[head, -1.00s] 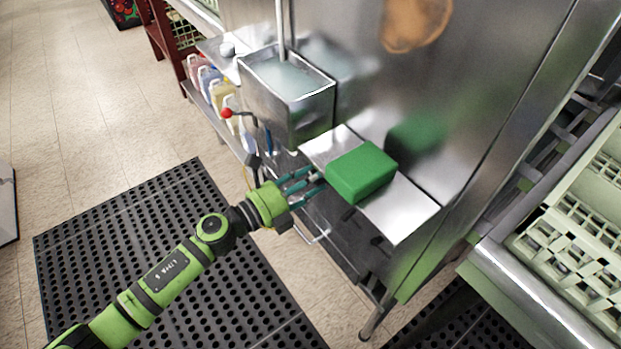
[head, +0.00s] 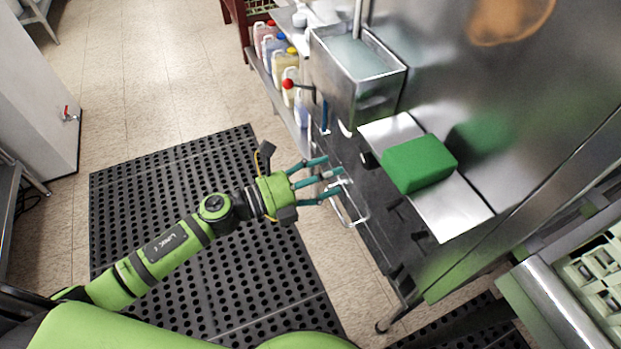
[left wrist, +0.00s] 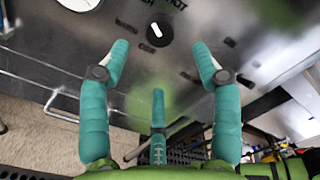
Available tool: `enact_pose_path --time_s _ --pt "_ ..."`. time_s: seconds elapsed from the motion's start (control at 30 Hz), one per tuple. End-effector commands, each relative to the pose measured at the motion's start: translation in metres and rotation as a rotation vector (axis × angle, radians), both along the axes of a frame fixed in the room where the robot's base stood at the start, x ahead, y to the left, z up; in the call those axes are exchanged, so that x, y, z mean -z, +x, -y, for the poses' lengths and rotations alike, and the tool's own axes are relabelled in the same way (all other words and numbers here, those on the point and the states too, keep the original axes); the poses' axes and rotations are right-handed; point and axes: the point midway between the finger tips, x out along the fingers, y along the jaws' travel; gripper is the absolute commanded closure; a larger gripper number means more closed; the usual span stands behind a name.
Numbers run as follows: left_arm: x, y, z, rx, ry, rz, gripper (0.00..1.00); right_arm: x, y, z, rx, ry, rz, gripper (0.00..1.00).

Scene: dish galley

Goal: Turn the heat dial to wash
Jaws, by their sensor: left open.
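The heat dial (left wrist: 158,33), a round black knob with a white pointer mark, sits on the steel front panel in the left wrist view. The mark is slanted, and the small lettering around the knob is too blurred to read surely. My left gripper (left wrist: 160,55) is open, its teal fingers spread on both sides below the dial, apart from it. In the head view my left gripper (head: 332,178) is in front of the machine's panel, with nothing between its fingers. I cannot tell which dark knob there is the dial. My right gripper is not in view.
A green block (head: 418,164) lies on a steel shelf (head: 455,215) above the panel. A wire handle (head: 354,215) sticks out beside my gripper. A steel tank (head: 365,85) and several bottles (head: 286,67) stand further back. A black mat (head: 200,245) covers the floor.

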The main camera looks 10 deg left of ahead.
Motion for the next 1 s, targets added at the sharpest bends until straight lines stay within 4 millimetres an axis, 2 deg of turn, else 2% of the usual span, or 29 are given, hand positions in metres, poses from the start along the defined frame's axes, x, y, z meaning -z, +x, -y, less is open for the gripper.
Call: enact_pose_path --time_s 0.1,0.3,0.87,0.93,1.0 --pt "0.001 -0.013 -0.017 0.000 0.001 -0.003 0.36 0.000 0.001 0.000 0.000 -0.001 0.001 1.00" --pt "0.000 -0.023 -0.030 0.001 0.000 0.000 0.36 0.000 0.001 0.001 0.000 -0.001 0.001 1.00" --pt "0.000 -0.023 -0.032 -0.001 -0.002 -0.001 0.36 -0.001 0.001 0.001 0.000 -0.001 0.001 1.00" --pt "0.003 -0.019 -0.036 -0.024 -0.016 -0.030 0.36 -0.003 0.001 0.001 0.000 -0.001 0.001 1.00" --pt "0.015 -0.010 -0.047 -0.086 -0.056 -0.109 0.36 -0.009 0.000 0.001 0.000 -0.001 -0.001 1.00"
